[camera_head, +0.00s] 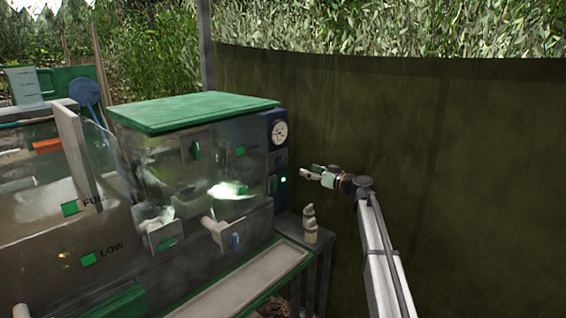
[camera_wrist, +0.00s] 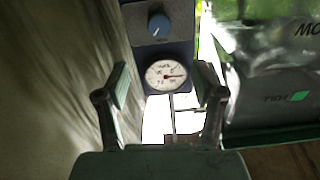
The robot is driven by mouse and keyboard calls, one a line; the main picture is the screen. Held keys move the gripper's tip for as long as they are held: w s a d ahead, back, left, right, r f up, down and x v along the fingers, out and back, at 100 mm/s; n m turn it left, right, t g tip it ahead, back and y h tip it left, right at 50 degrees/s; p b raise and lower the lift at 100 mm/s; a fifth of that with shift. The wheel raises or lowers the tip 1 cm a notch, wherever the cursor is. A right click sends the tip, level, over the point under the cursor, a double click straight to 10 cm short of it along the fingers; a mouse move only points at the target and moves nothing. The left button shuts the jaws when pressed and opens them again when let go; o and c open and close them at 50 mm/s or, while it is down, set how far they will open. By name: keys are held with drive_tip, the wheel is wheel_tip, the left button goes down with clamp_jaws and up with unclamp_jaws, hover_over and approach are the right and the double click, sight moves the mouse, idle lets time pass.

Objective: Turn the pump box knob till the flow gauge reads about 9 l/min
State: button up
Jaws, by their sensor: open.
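The pump box is a dark blue panel (camera_head: 269,163) on the right end of the clear green-lidded tank in the head view; the panel also shows in the wrist view (camera_wrist: 186,22). Its blue round knob (camera_wrist: 159,23) lies near the top of the wrist view, with a pale pointer mark. The white flow gauge (camera_wrist: 166,75) lies below the knob there and at the panel's top in the head view (camera_head: 279,132). Its needle points right; the figures are too small to read. My gripper (camera_head: 308,171) is open and empty, right of the panel and apart from it. Its fingers flank the gauge in the wrist view (camera_wrist: 164,88).
The tank's green lid (camera_head: 190,112) stands left of the panel. A small pale stacked figure (camera_head: 310,224) stands on a dark stand below my gripper. A long pale tray (camera_head: 250,284) runs in front. A dark green screen (camera_head: 460,180) closes off the back and right.

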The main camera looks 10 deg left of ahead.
sight(282, 161)
drive_tip(key=p+x, duration=0.2)
drive_tip(key=x, duration=1.2)
drive_tip(key=shift+w+f, duration=0.1)
drive_tip(key=shift+w, duration=0.05)
drive_tip(key=c, duration=1.1)
